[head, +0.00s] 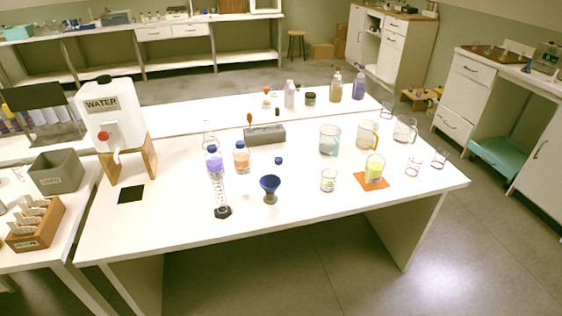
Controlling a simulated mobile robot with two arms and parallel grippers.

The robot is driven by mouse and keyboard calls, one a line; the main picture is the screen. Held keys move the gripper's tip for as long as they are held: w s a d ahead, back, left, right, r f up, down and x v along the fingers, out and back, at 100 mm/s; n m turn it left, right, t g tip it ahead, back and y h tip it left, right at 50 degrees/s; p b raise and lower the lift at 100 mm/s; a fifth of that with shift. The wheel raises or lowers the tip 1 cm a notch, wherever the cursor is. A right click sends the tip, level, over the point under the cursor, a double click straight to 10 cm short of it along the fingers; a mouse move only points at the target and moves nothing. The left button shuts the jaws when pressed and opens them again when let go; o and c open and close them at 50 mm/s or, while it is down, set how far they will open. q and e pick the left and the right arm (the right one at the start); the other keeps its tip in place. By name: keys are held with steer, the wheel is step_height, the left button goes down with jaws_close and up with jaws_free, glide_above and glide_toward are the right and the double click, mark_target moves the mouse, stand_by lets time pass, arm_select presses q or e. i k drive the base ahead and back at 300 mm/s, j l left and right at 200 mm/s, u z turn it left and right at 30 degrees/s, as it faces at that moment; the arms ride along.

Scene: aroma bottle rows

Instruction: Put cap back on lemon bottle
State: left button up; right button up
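A small blue cap (278,161) lies alone on the white table (320,222), near its middle. A bottle with orange-tan contents (241,160) stands upright to the left of the cap, apart from it. A bottle with purple contents (214,163) and a blue top stands further left, partly behind a tall glass cylinder (219,192). No label is legible, so I cannot tell which bottle is lemon. Neither of my grippers is in view.
A blue funnel on a stand (270,188) is in front of the cap. A grey block (265,134) stands behind. A beaker with yellow liquid (374,172) sits on an orange mat (362,183) at right. A water dispenser (108,118) stands at left.

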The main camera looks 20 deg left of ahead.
mark_target(375, 163)
steer(key=i+j+z, duration=0.5)
steer(key=i+j, duration=0.25)
steer(key=j, duration=0.1)
